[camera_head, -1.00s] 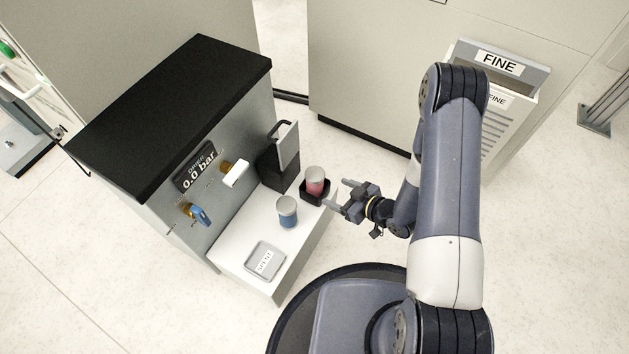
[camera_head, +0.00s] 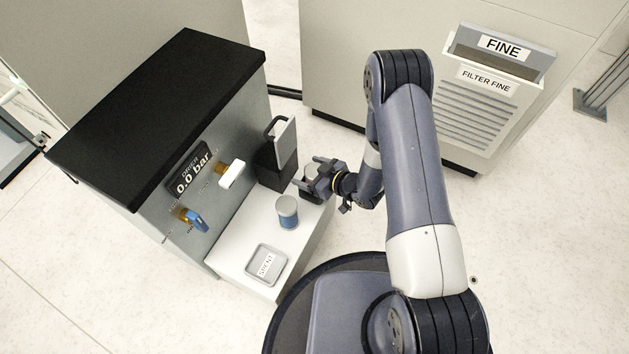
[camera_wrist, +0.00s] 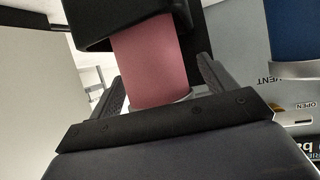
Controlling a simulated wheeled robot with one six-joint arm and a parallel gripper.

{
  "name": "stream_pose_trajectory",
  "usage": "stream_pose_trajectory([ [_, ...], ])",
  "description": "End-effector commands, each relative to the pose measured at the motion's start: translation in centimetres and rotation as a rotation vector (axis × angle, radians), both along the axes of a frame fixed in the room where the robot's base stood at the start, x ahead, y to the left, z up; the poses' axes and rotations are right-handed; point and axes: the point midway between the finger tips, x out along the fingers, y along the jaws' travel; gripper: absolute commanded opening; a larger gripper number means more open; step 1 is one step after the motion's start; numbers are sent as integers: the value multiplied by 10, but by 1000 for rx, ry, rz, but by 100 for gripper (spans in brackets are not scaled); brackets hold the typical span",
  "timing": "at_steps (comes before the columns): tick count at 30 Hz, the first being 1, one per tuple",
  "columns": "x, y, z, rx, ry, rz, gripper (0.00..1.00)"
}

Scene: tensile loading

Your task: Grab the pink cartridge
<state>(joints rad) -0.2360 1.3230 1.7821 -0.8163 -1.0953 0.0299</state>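The pink cartridge (camera_wrist: 150,62) stands between the two fingers of my gripper (camera_wrist: 160,90) in the wrist view, its far end in a black holder (camera_wrist: 105,22). My gripper (camera_head: 312,172) also shows in the head view at the holder on the white shelf's far end. It covers nearly all of the cartridge there. I see no sign of the fingers clamped on it.
A blue cartridge (camera_head: 287,212) stands on the white shelf (camera_head: 232,258), left of my gripper. A tray labelled SPENT (camera_head: 266,264) lies nearer. A black block with an upright grey lid (camera_head: 284,145) stands just behind. The dryer cabinet (camera_head: 170,110) bounds the left.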

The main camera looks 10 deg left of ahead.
Motion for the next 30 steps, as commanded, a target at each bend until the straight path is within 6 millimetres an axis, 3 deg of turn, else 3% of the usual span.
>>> stream_pose_trajectory([
  [21,0,0,0,0,0,0,20],
  [30,0,0,7,1,-2,0,19],
])
